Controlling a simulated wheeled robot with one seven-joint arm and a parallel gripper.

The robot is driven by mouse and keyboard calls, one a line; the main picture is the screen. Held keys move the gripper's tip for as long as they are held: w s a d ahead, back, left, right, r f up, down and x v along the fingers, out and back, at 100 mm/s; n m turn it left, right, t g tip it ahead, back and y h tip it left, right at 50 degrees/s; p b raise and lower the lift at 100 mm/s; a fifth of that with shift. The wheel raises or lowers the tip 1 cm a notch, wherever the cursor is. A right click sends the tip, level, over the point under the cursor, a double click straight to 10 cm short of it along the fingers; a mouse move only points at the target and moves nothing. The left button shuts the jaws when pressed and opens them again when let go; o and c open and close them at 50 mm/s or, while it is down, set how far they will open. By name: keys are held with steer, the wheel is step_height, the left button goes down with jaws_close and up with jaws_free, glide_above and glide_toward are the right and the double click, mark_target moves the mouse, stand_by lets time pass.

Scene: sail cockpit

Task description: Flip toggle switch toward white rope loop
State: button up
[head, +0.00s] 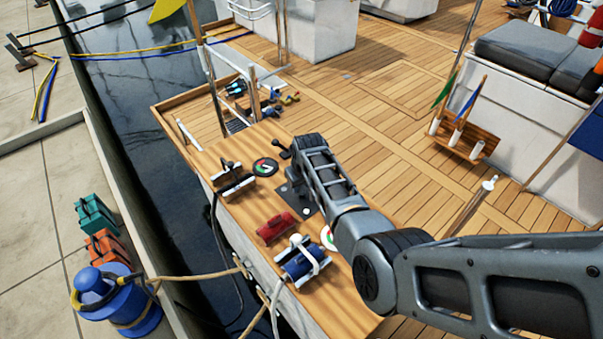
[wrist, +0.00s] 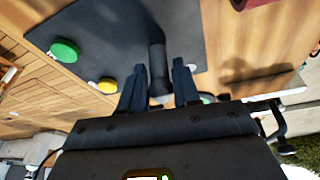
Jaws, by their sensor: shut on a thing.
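The toggle switch's dark lever (wrist: 157,62) stands up from a dark plate (wrist: 100,35) in the wrist view. My gripper (wrist: 159,84) has one finger on each side of the lever and is shut on it. In the head view the dark plate (head: 296,198) shows partly on the wooden bench top, and my arm hides the lever and fingers. White rope (head: 318,258) loops around a blue roll (head: 298,266) near the front of the bench.
A green round button (wrist: 65,51) sits on the plate. A red object (head: 277,227) lies between plate and blue roll. A round dial (head: 264,167) and a black-and-white fitting (head: 233,180) are farther back. Dark water (head: 150,160) lies left of the bench; open deck lies right.

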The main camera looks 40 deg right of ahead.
steer(key=shift+s+d+t, duration=0.2)
steer(key=shift+s+t, duration=0.4)
steer(key=shift+t, duration=0.3)
steer(key=t+b, duration=0.1)
steer(key=s+t+b, duration=0.1)
steer(key=t, duration=0.1)
steer(key=shift+f, duration=0.4)
steer(key=t+b, duration=0.1)
steer(key=b, duration=0.1)
steer(key=s+t+b, duration=0.1)
steer(key=b, duration=0.2)
steer(key=shift+f+t, duration=0.2)
steer(key=shift+t, duration=0.2)
steer(key=shift+s+d+m+t+b, duration=0.15)
steer(key=shift+m+t+b, duration=0.2)
steer(key=shift+b, duration=0.5)
steer(key=shift+s+r+t+b, duration=0.1)
steer(key=shift+r+t+b, duration=0.15)
steer(key=shift+b, duration=0.1)
steer(key=o, duration=0.9)
steer(key=shift+f, duration=0.1)
steer(key=shift+o, duration=0.2)
